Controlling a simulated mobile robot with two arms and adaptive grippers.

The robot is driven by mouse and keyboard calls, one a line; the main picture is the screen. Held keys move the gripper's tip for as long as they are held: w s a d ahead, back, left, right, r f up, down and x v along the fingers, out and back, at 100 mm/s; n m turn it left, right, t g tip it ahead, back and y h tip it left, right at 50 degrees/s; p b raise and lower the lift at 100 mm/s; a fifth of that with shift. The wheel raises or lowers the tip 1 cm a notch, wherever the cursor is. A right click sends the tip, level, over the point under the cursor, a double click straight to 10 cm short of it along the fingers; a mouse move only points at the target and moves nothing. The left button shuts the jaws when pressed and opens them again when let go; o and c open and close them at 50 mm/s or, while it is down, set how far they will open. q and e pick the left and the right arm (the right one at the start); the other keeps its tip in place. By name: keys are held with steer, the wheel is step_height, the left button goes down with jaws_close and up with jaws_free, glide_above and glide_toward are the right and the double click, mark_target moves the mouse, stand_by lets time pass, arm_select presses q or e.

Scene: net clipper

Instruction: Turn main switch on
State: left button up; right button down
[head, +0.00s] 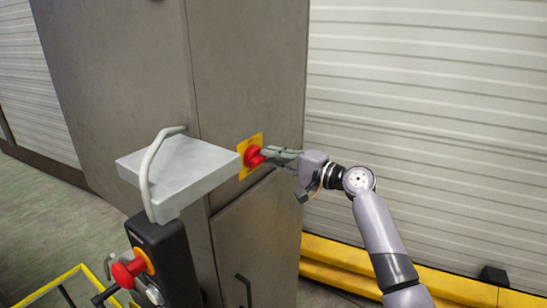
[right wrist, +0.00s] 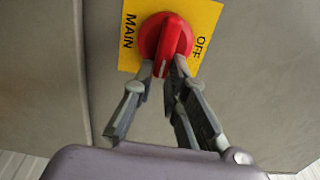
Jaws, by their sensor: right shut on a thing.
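The red main switch (head: 253,157) sits on a yellow plate (head: 257,139) on the side of the grey cabinet. In the right wrist view the switch (right wrist: 152,36) has a raised handle that points down the picture, slightly tilted. The plate (right wrist: 207,14) reads MAIN on the left and OFF on the right, with the lettering turned sideways. My right gripper (head: 267,155) reaches in from the right and is shut on the switch. In the right wrist view its fingertips (right wrist: 163,68) lie on both sides of the handle's lower end. My left gripper is out of view.
The grey cabinet (head: 240,70) has a door with a dark handle (head: 243,290) below the switch. A grey box (head: 180,168) with a cable and a black control post with a red button (head: 128,270) stand at left. A yellow barrier (head: 340,262) runs along the shutter wall.

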steer(key=shift+f, duration=0.1)
steer(key=c, duration=1.6)
jaws_free()
steer(key=shift+d, duration=0.1)
steer(key=v, duration=1.2)
